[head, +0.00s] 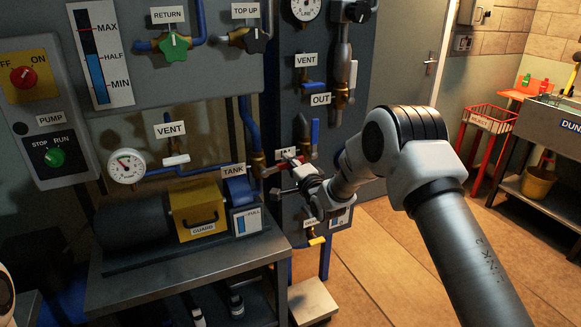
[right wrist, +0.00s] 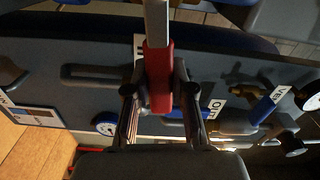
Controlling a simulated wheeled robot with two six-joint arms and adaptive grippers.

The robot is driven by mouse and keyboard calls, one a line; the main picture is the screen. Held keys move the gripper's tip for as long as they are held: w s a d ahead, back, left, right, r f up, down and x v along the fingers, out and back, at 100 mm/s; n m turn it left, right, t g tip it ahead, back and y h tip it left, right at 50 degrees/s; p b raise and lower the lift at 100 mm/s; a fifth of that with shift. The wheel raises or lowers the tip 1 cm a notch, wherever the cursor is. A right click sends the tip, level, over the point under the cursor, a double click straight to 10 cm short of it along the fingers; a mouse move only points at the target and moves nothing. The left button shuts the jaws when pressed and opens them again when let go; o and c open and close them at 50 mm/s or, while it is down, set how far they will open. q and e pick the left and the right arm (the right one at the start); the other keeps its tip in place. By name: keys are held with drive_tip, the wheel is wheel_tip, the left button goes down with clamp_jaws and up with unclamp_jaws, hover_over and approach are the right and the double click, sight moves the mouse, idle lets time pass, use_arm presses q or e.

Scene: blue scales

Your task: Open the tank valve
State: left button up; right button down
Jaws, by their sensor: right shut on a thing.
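A red lever handle (head: 272,171) sits on the pipework just right of the TANK label (head: 233,170), where the blue pipe meets the brass fittings. My right gripper (head: 291,172) reaches it from the right. In the right wrist view the red lever (right wrist: 158,85) lies between the two dark fingers of my right gripper (right wrist: 155,88), which is shut on it. A pale metal bar extends from the lever toward the top of that view. The lever's pivot is hard to make out behind the gripper. My left gripper is not in view.
Blue-handled valves (head: 315,130) and the OUT label (head: 320,99) are close above my right gripper. The yellow guard (head: 198,210) and the bench (head: 190,258) stand below left. A red reject stand (head: 487,120) is far right. Open floor (head: 390,245) lies right of the panel.

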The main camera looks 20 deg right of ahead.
sight(282, 163)
drive_tip(key=r+n, duration=0.1)
drive_tip(key=n, duration=0.1)
drive_tip(key=a+r+n, duration=0.1)
drive_tip(key=n, duration=0.1)
drive_tip(key=shift+r, duration=0.4)
drive_tip(key=r+n, duration=0.1)
drive_tip(key=n, duration=0.1)
drive_tip(key=a+r+n, duration=0.1)
drive_tip(key=n, duration=0.1)
drive_tip(key=shift+a+b, duration=0.3)
drive_tip(key=shift+b, duration=0.05)
drive_tip(key=a+n, duration=0.1)
drive_tip(key=a+r+n, duration=0.1)
drive_tip(key=n, duration=0.1)
drive_tip(key=shift+s+n+b, duration=0.1)
drive_tip(key=shift+n+b, duration=0.2)
drive_tip(key=shift+a+r+n+b, duration=0.25)
drive_tip(key=shift+a+n, duration=0.55)
drive_tip(key=shift+n, duration=0.4)
drive_tip(key=shift+a+r+n+b, duration=0.15)
drive_tip(key=shift+a+n+b, duration=0.2)
drive_tip(key=shift+a+n, duration=0.65)
drive_tip(key=shift+d+n, duration=0.2)
drive_tip(key=shift+n, duration=0.1)
drive_tip(key=c, duration=1)
unclamp_jaws()
drive_tip(key=shift+o, duration=0.2)
drive_tip(key=shift+s, duration=0.1)
